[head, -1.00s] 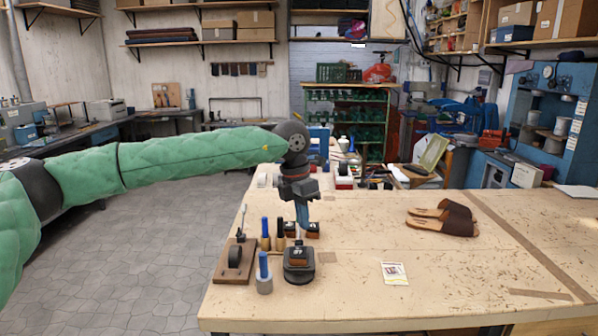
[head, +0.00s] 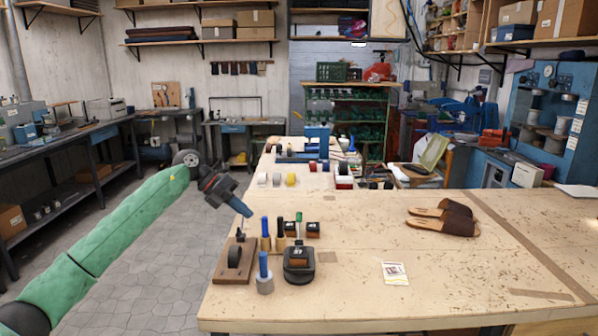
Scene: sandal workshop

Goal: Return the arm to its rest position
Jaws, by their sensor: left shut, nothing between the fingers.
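My left arm, in a green sleeve, comes in from the lower left of the head view. Its left gripper (head: 241,208) is shut and empty. It hangs tilted down to the right, in the air by the left edge of the workbench (head: 350,285), above and behind the wooden stand (head: 233,263). My right gripper is not in view.
Brown sandals (head: 443,217) and a card (head: 394,273) lie to the right. Floor (head: 150,265) left of the bench is open.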

